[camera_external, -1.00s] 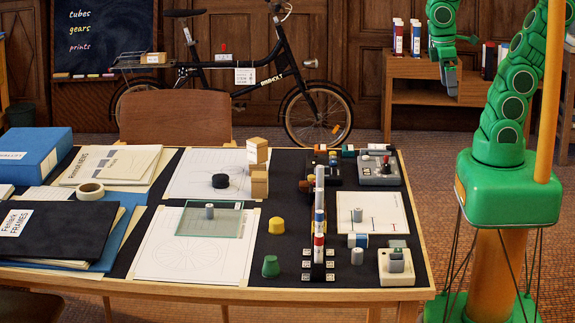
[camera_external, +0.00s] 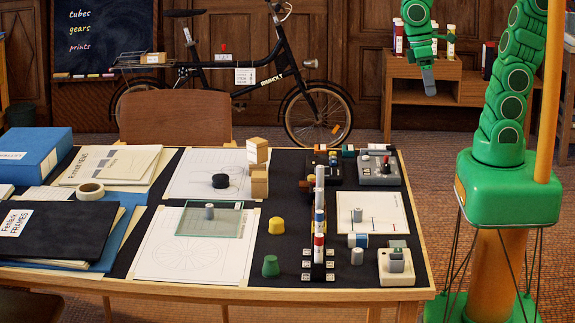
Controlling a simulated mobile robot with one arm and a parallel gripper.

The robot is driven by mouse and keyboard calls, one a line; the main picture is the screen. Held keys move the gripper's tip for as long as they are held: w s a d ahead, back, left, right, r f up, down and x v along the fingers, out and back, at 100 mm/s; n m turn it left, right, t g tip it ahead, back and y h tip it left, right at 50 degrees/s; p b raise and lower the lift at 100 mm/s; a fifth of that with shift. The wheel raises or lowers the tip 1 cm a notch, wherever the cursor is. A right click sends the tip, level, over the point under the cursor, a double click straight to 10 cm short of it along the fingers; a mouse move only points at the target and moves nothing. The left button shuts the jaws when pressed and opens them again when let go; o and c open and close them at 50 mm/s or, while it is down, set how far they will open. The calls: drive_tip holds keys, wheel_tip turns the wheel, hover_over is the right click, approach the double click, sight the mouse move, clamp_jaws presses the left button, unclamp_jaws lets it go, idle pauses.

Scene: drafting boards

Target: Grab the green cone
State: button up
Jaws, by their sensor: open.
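The green cone (camera_external: 271,266) stands upright on the dark mat near the table's front edge, left of the tall striped stack. It looks like a small cone with a flat top. My gripper (camera_external: 429,88) is up at the top right, beyond the table's back right corner and well away from the cone. It is open and nothing shows in it. The two fingers overlap in this view, so the gap is hard to see.
A yellow piece (camera_external: 276,226) stands behind the cone. A tall striped stack (camera_external: 319,220) rises to its right. A glass plate (camera_external: 210,218) with a grey cylinder lies to its left. A cream device (camera_external: 397,266) sits at the front right. Bare mat surrounds the cone.

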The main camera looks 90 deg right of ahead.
sight(273, 268)
drive_tip(key=w+a+f+m+g+y, duration=0.1)
drive_tip(key=w+a+f+m+y, duration=0.25)
drive_tip(key=w+a, duration=0.8)
drive_tip(key=w+a+f+m+g+y, duration=0.1)
drive_tip(key=w+a+f+m+y, duration=0.15)
drive_tip(key=w+a+f, duration=0.8)
drive_tip(key=w+a+f+m+y, duration=0.1)
drive_tip(key=w+a+f+m, duration=0.1)
drive_tip(key=w+f, duration=0.3)
drive_tip(key=w+a+f+m+y, duration=0.2)
drive_tip(key=w+a+f, duration=0.3)
drive_tip(key=w, duration=0.3)
drive_tip(key=w+a+f+m+y, duration=0.2)
drive_tip(key=w+a+f, duration=0.2)
drive_tip(key=w+f, duration=0.2)
drive_tip(key=shift+w+a+f+m, duration=0.15)
drive_tip(key=shift+w+f+m, duration=0.15)
drive_tip(key=shift+f+m, duration=0.1)
drive_tip(key=shift+r+x, duration=0.2)
drive_tip(key=shift+x, duration=1.7)
drive_tip(key=shift+r+x, duration=0.2)
drive_tip(key=shift+x, duration=1.75)
drive_tip(key=shift+s+a, duration=0.15)
drive_tip(key=c, duration=1.1)
drive_tip(key=shift+o, duration=0.2)
drive_tip(key=shift+r, duration=0.1)
